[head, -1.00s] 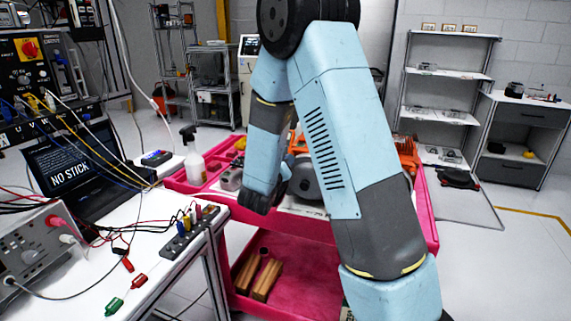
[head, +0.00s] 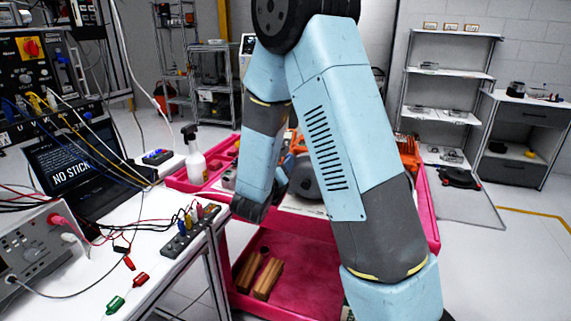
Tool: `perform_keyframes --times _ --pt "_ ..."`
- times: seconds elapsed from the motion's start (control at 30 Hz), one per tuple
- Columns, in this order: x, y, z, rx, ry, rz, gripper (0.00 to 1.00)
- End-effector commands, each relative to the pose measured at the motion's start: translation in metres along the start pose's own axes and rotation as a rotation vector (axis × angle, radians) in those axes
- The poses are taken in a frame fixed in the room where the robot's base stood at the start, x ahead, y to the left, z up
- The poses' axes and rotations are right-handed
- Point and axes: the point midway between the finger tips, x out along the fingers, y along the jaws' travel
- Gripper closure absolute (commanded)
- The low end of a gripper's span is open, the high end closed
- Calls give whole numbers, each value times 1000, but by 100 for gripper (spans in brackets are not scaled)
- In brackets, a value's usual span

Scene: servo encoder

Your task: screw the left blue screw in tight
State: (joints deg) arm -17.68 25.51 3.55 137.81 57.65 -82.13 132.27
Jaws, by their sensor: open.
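I cannot make out the left blue screw for certain in the head view. A black strip (head: 178,246) with small coloured plugs stands on the white table at left, and a small blue bit among them is too small to identify. My gripper (head: 281,184) is partly hidden behind my own wrist, at the left part of the pink cart, to the right of the strip and apart from it. It is open. Its fingertips, and whatever is directly before them, are hidden.
The pink cart (head: 432,222) carries a grey rounded device (head: 306,181) and orange items, partly hidden by my arm. A spray bottle (head: 194,158) stands near its left end. The table holds a laptop (head: 75,168), a grey instrument (head: 38,248), loose leads and red and green clips.

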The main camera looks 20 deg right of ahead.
Motion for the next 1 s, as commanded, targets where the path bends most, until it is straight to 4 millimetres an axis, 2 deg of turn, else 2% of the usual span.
perform_keyframes --times 0.1,0.3,0.5,0.7,1.0 --pt "-26 1 0 -1 -1 4 52" --pt "-64 1 0 0 -1 4 52" --pt "-89 1 -1 -1 0 3 52" --pt "-98 1 -1 0 0 0 52" --pt "-98 1 -1 -1 0 2 52"
